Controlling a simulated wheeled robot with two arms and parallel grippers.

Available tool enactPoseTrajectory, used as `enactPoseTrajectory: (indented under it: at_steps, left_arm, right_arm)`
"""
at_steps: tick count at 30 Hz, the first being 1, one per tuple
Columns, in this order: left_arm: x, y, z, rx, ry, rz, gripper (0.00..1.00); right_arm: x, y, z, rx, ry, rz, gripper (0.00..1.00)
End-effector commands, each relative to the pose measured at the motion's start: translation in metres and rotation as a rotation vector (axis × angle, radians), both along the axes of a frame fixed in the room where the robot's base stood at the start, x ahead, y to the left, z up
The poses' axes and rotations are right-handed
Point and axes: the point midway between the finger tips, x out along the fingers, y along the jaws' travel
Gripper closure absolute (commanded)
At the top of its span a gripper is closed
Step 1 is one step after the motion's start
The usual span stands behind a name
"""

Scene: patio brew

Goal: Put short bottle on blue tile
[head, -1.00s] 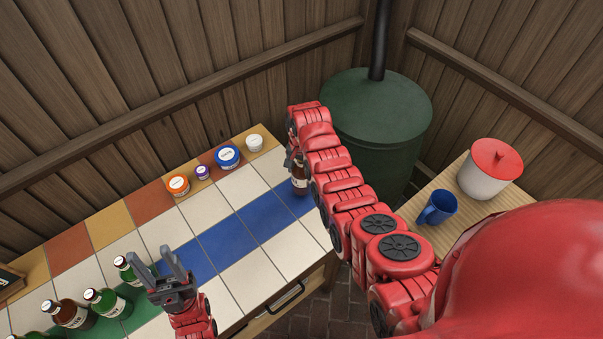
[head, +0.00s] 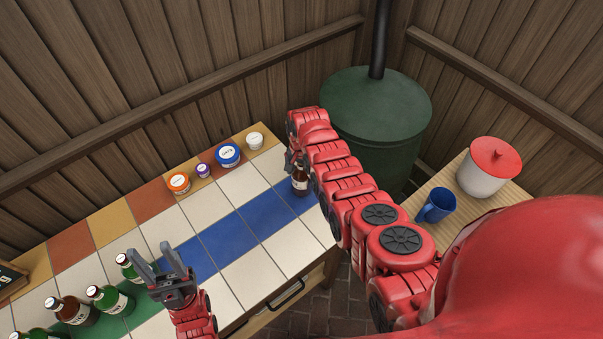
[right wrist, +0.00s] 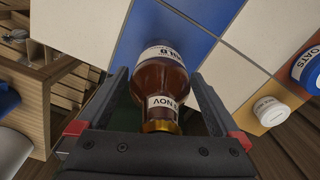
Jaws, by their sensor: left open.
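The short bottle (head: 300,181) is brown with a white label and sits over the blue tile (head: 294,207) at the right end of the blue row. My right gripper (head: 294,162) is at the bottle. I cannot tell if the base touches the tile. My left gripper (head: 160,262) is open and empty above the table's front left part.
Several bottles (head: 109,299) stand on green tiles at the lower left. Small jars, orange (head: 178,183), purple (head: 203,170), blue (head: 228,155) and white (head: 255,141), line the back edge. A blue mug (head: 436,206) and a red-lidded pot (head: 489,170) stand on the side table.

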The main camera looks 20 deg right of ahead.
Motion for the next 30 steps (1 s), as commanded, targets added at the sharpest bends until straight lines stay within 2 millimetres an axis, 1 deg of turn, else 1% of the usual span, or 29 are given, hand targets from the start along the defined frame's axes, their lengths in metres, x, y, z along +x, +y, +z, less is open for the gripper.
enactPoseTrajectory:
  at_steps: [4, 8, 11, 16, 21, 25, 27, 30]
  left_arm:
    - [0.000, 0.000, 0.004, 0.000, 0.000, 0.000, 0.50]
    - [0.000, 0.000, 0.001, 0.000, 0.000, 0.000, 0.50]
    - [0.000, 0.000, -0.001, 0.000, 0.000, 0.000, 0.50]
    - [0.000, 0.000, -0.007, 0.000, 0.000, 0.000, 0.50]
    - [0.000, 0.000, -0.018, 0.000, 0.000, 0.000, 0.50]
    - [0.000, 0.000, -0.030, 0.000, 0.000, 0.000, 0.50]
    - [0.000, 0.000, -0.009, 0.000, 0.000, 0.000, 0.50]
    - [0.000, 0.000, -0.002, 0.000, -0.001, 0.000, 0.50]
  right_arm:
    - [0.000, 0.000, 0.004, 0.000, 0.000, 0.000, 0.00]
    - [0.001, 0.000, 0.007, 0.000, 0.000, 0.000, 0.00]
    - [0.002, 0.000, 0.016, 0.000, -0.004, 0.000, 0.00]
    - [0.001, 0.000, 0.035, -0.001, -0.005, 0.000, 0.00]
    - [0.000, 0.000, 0.062, -0.001, -0.004, 0.000, 0.00]
    - [0.002, 0.000, 0.090, 0.000, -0.007, 0.000, 0.00]
    - [0.000, 0.000, 0.112, -0.001, -0.001, 0.000, 0.00]
    - [0.000, 0.000, 0.120, -0.001, 0.001, 0.000, 0.00]
